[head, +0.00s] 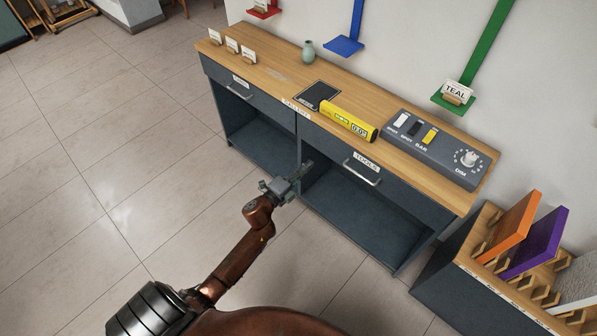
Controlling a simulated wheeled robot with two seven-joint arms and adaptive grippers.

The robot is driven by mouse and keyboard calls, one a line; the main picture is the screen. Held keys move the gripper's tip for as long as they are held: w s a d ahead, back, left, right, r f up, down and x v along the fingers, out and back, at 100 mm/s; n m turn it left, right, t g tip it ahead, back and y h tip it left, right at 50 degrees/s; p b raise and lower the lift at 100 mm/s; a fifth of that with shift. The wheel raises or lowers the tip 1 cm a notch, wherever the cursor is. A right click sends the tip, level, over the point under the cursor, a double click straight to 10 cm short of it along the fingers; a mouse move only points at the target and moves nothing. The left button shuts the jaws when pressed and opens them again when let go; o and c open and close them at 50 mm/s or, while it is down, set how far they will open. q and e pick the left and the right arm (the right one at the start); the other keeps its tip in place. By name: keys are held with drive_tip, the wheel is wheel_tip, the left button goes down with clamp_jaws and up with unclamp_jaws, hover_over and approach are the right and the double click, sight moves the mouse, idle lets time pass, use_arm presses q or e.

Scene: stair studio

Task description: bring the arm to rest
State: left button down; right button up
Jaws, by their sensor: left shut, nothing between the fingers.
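My left arm comes in from the lower left and reaches up toward the front of a dark cabinet with a wooden top (270,88). My left gripper (304,170) is shut and empty. In the picture it lies over the cabinet's open lower part, near the middle divider and left of the handle of the drawer labelled TOOLS (362,173). I cannot tell whether it touches the cabinet. My right gripper does not show.
On the cabinet top are a yellow device (347,119), a black pad (316,95), a grey switch panel (436,148), a small vase (308,51) and cards. A rack at the lower right holds an orange panel (509,228) and a purple panel (536,241). The tiled floor (80,180) at left is clear.

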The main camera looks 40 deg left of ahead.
use_arm(q)
drive_tip(key=shift+s+a, duration=0.2)
drive_tip(key=shift+s, duration=1.5)
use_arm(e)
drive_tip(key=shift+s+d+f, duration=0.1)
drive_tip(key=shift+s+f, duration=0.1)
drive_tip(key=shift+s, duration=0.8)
